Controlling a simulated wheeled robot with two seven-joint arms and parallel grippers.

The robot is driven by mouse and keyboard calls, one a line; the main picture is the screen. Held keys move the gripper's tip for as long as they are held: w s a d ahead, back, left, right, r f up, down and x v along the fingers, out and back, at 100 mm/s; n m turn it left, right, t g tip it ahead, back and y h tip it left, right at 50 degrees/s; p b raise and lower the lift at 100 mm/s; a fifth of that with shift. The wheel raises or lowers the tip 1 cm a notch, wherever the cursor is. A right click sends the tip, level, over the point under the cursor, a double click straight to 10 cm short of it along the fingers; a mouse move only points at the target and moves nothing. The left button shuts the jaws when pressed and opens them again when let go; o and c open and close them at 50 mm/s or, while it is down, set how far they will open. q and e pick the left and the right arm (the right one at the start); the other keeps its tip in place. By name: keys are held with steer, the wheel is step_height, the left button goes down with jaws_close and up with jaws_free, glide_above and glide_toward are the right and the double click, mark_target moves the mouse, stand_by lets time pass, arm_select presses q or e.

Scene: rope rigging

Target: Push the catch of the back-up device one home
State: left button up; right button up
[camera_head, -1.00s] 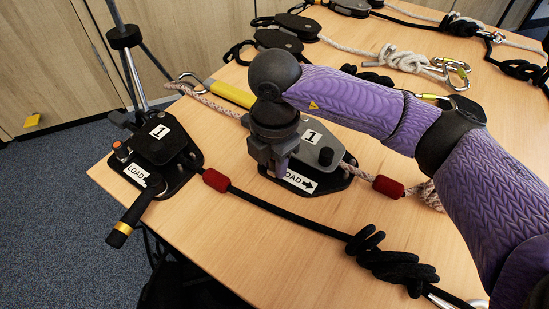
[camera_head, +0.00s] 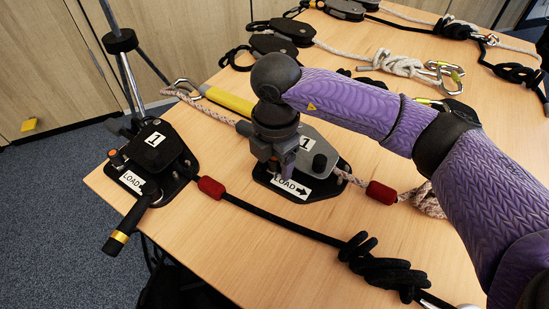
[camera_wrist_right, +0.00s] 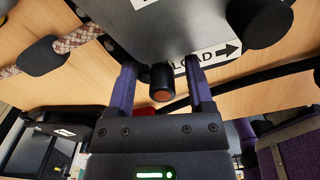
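A grey-topped device marked 1 (camera_head: 321,140) lies on the table on a black plate with a LOAD arrow label. A second device marked 1, black with a long handle (camera_head: 156,150), lies to its left at the table edge. My right gripper (camera_head: 279,166) is at the near left side of the grey device, pointing down. In the right wrist view, a short black catch with an orange-brown end (camera_wrist_right: 162,82) sticks out from the grey device. My right gripper's fingers (camera_wrist_right: 160,72) stand open either side of it, with gaps. In the head view my gripper hides this catch. My left gripper is out of view.
A black rope with a red sleeve (camera_head: 211,187) runs from the black device to a knot (camera_head: 382,268) at the near edge. A patterned rope with another red sleeve (camera_head: 381,192) leaves the grey device. More devices, ropes and carabiners (camera_head: 446,76) fill the table's far side.

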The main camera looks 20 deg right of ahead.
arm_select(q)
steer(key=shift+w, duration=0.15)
arm_select(e)
steer(key=shift+r, duration=0.25)
step_height(320, 180, up, 9)
steer(key=p, duration=0.5)
steer(key=shift+r, duration=0.3)
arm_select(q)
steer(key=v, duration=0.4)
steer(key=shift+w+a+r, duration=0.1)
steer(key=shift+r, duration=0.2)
arm_select(e)
steer(key=shift+f, duration=0.1)
